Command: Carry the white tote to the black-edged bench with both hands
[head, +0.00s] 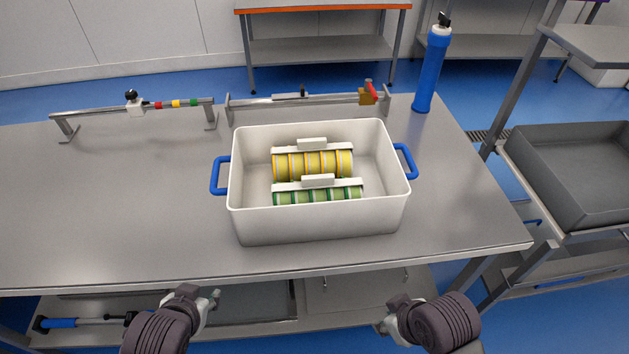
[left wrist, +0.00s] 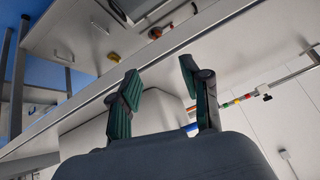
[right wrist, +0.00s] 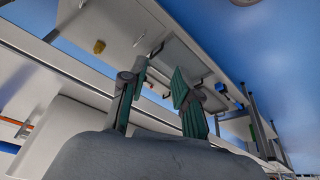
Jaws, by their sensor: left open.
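The white tote (head: 320,222) stands upright on the grey metal table. It has a blue handle at its left end (head: 220,175) and another at its right end (head: 405,161). Inside lie a yellow banded roll set (head: 312,166) and a green one (head: 318,197), each with a white top bar. My left gripper (head: 213,299) is open and empty, in front of the table edge and apart from the tote. My right gripper (head: 384,325) is also in front of the edge, apart from the tote; its fingers stand apart in the right wrist view (right wrist: 160,72). No black-edged bench is recognisable.
Two rail fixtures (head: 165,107) and (head: 300,98) stand along the table's back. A blue cylinder (head: 430,72) stands at the back right corner. An orange-edged bench (head: 320,8) is behind. A grey tray (head: 575,170) sits on a rack at right. The table's left part is clear.

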